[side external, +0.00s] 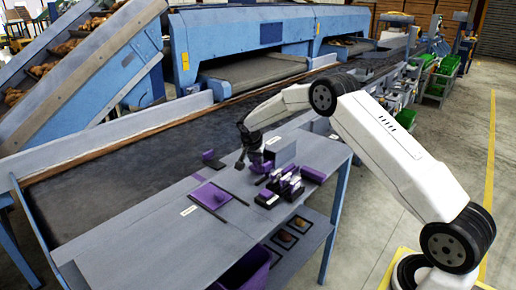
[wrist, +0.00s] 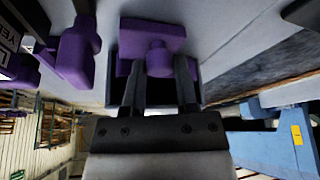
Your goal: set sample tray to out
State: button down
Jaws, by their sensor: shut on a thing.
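My gripper (side external: 254,164) is low over the grey table, among the purple fixtures. In the wrist view its two fingers (wrist: 158,72) are shut on a purple knob (wrist: 157,60). The knob stands out from a purple front plate (wrist: 152,36). A dark box-like part shows beside and behind the fingers, partly hidden by them; it looks like the tray body or its housing. The side view shows a bit of purple (side external: 262,168) at the fingertips, too small to tell how far the tray is slid. I cannot read a label naming the sample tray.
A purple plate with a round knob (side external: 212,196) lies between dark rails at left. Several purple-and-black controls (side external: 285,185) crowd the table to the right of my gripper. The table's front left (side external: 150,245) is clear.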

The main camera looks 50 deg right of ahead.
jog(key=a, duration=1.3)
jog(key=shift+a, duration=0.2)
jog(key=shift+c, duration=2.3)
grip_release()
jog(key=shift+a, duration=0.1)
jog(key=shift+o, duration=0.5)
jog(key=shift+r, duration=0.1)
jog(key=v, duration=0.7)
jog(key=shift+r, duration=0.3)
jog(key=shift+s, duration=0.15)
jog(key=s+a+n+y, duration=0.2)
jog(key=s+n, duration=0.4)
jog(key=s, duration=0.9)
jog(key=s+a+f+n+y, duration=0.1)
jog(key=s+n, duration=0.6)
jog(key=s, duration=0.7)
jog(key=shift+s+a+f+t+y, duration=0.2)
jog(key=shift+s+a+t+y, duration=0.2)
jog(key=shift+a+y, duration=0.15)
